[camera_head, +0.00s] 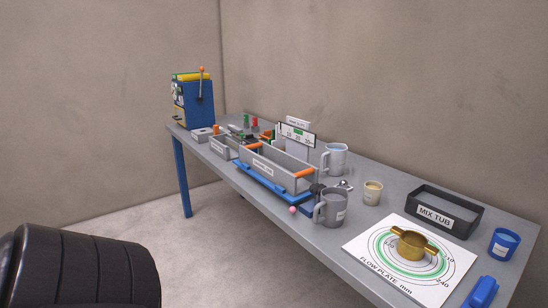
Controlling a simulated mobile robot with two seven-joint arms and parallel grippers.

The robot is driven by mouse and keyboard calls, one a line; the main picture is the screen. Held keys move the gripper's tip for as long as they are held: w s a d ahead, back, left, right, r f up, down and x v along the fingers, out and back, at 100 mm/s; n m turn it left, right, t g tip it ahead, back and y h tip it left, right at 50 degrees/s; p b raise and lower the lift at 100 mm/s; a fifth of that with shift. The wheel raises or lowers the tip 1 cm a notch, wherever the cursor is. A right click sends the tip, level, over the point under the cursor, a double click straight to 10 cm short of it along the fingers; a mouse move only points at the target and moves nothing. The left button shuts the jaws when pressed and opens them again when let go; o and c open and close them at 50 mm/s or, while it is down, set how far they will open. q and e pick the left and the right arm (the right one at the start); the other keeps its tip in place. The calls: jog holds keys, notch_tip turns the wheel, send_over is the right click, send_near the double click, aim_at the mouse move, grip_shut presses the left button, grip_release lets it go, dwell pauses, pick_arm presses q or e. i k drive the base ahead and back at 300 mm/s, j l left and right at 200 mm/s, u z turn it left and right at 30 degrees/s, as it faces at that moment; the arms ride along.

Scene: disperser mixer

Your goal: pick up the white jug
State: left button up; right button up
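The white jug (337,160) looks pale grey-white and stands upright on the table, behind a darker jug, with its handle to the left. A grey jug (333,209) stands nearer the front edge, upright, with a small label on its side and its handle to the left. The two jugs are apart. Neither of my grippers shows in the head view, so I cannot see their position or state.
The grey table (395,188) runs along the wall. A grey tray with orange handles (278,168) stands left of the jugs. A beige cup (372,193), the MIX TUB (465,213), a blue cup (504,243) and the flow plate (370,247) with a brass ring (412,246) stand right.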

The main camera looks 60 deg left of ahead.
aim_at(335, 154)
jog(key=u, duration=1.45)
jog(key=z, duration=3.2)
jog(key=u, duration=3.15)
